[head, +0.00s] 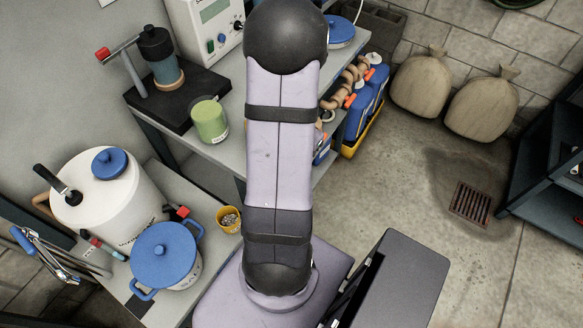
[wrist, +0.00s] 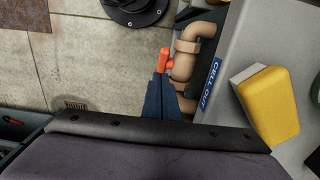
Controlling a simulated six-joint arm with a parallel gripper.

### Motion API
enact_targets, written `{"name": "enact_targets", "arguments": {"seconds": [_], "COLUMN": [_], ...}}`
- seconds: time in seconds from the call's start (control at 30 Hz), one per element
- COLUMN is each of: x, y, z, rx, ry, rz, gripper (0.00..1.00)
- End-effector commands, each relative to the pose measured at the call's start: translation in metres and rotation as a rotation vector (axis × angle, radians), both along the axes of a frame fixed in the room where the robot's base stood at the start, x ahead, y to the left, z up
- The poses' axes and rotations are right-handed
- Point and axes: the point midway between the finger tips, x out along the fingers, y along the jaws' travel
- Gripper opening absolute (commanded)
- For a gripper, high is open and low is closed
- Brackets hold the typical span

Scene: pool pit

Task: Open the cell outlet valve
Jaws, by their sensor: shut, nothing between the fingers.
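The cell outlet valve has an orange handle (wrist: 165,60) on a tan elbow pipe (wrist: 188,52), in the upper middle of the wrist view. A blue "CELL OUT" label (wrist: 210,85) is just right of the pipe. In the head view, orange handles (head: 350,101) and tan pipes show right of my arm. I cannot tell which is the outlet there, and my gripper is hidden.
A yellow block (wrist: 265,103) with a pale face lies on the grey surface right of the label. A black round base (wrist: 135,8) is at the top. Blue containers (head: 363,105) stand near the pipes. Bare floor with a drain grate (head: 470,203) lies to the right.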

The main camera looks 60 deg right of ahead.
Motion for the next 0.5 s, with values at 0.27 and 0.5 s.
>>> {"name": "enact_targets", "arguments": {"seconds": [0.27,0.5], "x": [0.000,0.000], "y": [0.017,0.019], "z": [-0.018,-0.020], "rx": [0.001,-0.001], "ry": [0.000,0.000], "rz": [0.000,0.000], "gripper": [0.00,0.00]}}
